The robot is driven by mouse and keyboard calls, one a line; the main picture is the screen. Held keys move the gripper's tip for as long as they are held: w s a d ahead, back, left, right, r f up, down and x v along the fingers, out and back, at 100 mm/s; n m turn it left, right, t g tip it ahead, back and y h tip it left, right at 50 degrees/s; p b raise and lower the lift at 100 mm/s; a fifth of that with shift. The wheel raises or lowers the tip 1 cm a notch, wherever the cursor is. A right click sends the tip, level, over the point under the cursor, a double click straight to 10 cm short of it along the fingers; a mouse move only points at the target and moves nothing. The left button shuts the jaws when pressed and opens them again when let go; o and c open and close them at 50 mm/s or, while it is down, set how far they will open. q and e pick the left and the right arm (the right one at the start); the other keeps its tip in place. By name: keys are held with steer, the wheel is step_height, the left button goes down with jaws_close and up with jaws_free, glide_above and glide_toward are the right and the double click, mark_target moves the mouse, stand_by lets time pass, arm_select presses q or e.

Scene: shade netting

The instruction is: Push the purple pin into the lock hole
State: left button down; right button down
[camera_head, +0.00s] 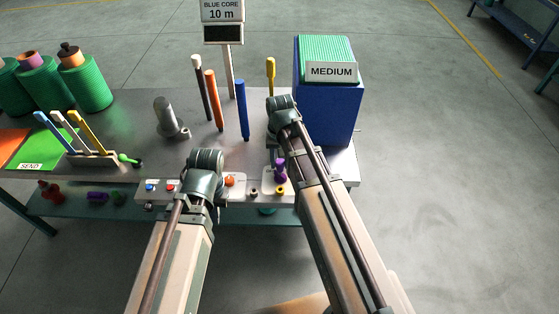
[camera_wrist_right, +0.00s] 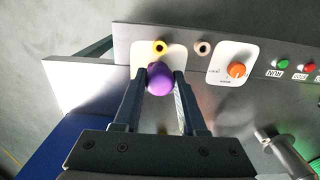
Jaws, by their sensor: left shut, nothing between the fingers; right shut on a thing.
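The purple pin (camera_head: 280,172) stands at the front right of the grey bench. In the right wrist view its round purple top (camera_wrist_right: 160,78) sits between the fingertips of my right gripper (camera_wrist_right: 160,82), which is shut on it. A yellow ring with a dark hole (camera_wrist_right: 160,47) lies on the white plate just beyond the pin; it also shows in the head view (camera_head: 280,190). A brownish ring (camera_wrist_right: 202,47) sits beside that plate. I cannot tell which is the lock hole. The pin's lower end is hidden. My left gripper (camera_head: 207,190) is shut and empty over the front panel, mostly hidden by its wrist.
An orange knob (camera_wrist_right: 237,70) and coloured buttons (camera_head: 160,187) line the front panel. Behind stand a blue box (camera_head: 328,115), a grey bent post (camera_head: 168,118) and upright coloured rods (camera_head: 242,110). Green rolls (camera_head: 85,85) stand at the left. Bare bench lies around the post.

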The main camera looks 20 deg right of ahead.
mark_target(280, 174)
steer(key=shift+d, duration=0.1)
steer(key=shift+f, duration=0.2)
step_height(280, 174, down, 4)
steer(key=b, duration=0.4)
steer(key=shift+r, duration=0.2)
steer(key=shift+f+b, duration=2)
steer(key=shift+b, duration=0.05)
steer(key=shift+f+b, duration=1)
steer(key=shift+f+b, duration=0.65)
steer(key=shift+f, duration=0.05)
steer(key=shift+c, duration=1.9)
jaws_free()
steer(key=shift+r, duration=0.1)
